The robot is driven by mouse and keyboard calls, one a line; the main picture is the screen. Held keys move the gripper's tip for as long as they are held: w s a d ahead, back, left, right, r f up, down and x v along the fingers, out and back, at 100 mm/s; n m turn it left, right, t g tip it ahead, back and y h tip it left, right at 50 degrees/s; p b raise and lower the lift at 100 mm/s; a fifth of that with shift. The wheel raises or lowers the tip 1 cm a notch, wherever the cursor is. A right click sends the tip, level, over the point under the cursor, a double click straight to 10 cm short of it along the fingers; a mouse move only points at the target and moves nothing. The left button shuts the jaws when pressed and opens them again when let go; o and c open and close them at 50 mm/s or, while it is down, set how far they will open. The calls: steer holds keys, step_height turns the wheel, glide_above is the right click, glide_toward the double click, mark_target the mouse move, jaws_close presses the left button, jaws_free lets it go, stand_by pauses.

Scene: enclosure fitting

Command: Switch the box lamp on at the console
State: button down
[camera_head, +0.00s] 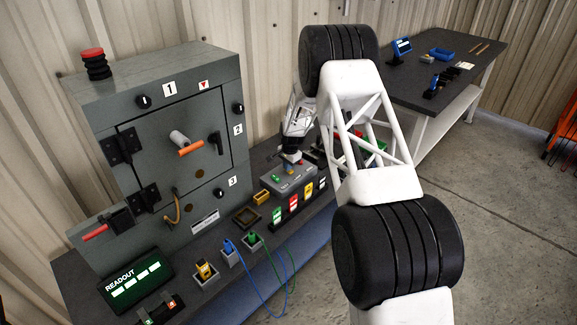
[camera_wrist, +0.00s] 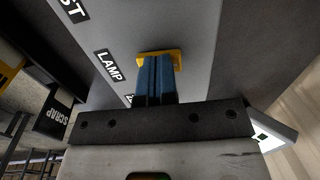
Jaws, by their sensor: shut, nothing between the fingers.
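The grey console (camera_head: 283,184) stands on the bench to the right of the grey box (camera_head: 180,125). My gripper (camera_head: 290,163) is over the console, pointing down, with its blue fingers together and nothing held. In the wrist view the fingertips (camera_wrist: 159,60) are at a yellow control (camera_wrist: 178,56) beside the LAMP label (camera_wrist: 108,65). The fingers hide much of this control; I cannot tell whether they touch it or how it is set. A red-topped black stack (camera_head: 94,64) stands on the box and shows no clear glow. The box door is shut.
A readout (camera_head: 136,280) with lit bars stands at the bench's front left. Coloured label plates (camera_head: 293,203) line the console's front. A dark table (camera_head: 450,65) stands at the back right.

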mark_target(291, 170)
step_height(291, 170, up, 14)
steer(key=d, duration=0.1)
steer(key=shift+s+d, duration=0.2)
steer(key=shift+f, duration=0.1)
stand_by(0.3)
steer(key=s+d+r+n+t, duration=0.15)
steer(key=s+d+r, duration=0.35)
steer(key=s+r, duration=0.95)
steer(key=s+d+r+n, duration=0.3)
steer(key=s+d+r, duration=0.2)
steer(key=s+r, duration=0.9)
steer(key=s+d+n, duration=0.2)
steer(key=s, duration=1.8)
steer(key=s+d+r+n+h, duration=0.1)
steer(key=s+d+n, duration=0.1)
steer(key=s, duration=1.7)
steer(key=shift+s+d, duration=0.4)
steer(key=shift+d, duration=0.1)
